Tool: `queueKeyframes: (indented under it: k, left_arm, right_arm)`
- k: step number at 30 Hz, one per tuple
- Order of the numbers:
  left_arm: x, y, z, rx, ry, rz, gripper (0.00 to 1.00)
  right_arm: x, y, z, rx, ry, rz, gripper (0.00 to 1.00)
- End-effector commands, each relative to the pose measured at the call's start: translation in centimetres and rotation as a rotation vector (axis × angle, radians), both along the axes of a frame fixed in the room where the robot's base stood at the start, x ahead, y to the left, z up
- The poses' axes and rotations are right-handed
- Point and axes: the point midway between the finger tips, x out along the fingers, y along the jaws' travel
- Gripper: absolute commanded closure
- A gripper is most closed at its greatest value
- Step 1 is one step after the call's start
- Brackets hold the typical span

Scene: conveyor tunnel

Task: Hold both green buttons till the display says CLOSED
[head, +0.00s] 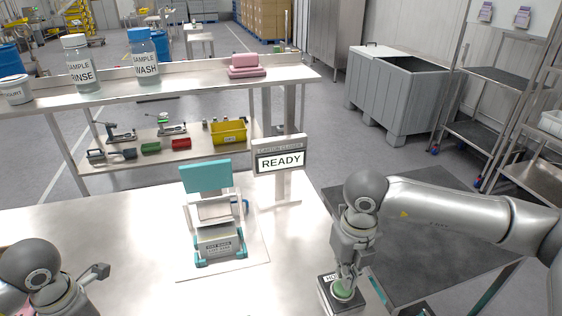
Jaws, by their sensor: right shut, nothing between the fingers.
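The display (281,161) on a short post reads READY. A green button (342,289) sits on a dark box (332,304) at the bottom, right of centre. My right gripper (346,277) points down with its fingers shut and empty, at the top of this button; whether they press it I cannot tell. Only one green button shows. My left gripper (88,277) is partly in view at the bottom left, and its finger state is unclear. The carton machine (216,245) stands in the middle of the table with a turquoise flap (206,175) raised.
The steel table (130,225) is bare around the machine. A shelf behind it holds sample bottles (142,57), pink blocks (245,66), a yellow bin (228,132) and small tools. A grey crate (395,92) and a rack (485,75) stand at the right.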

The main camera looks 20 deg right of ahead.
Motion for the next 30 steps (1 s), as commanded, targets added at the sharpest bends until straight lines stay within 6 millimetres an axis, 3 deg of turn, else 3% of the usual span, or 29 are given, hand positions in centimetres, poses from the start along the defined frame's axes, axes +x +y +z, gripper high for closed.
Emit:
queueKeyframes:
  k: [30]
  left_arm:
    - [0.0, 0.0, 0.0, 0.0, 0.0, 0.0, 1.0]
  right_arm:
    - [0.0, 0.0, -2.9, 0.0, 0.001, 0.0, 1.0]
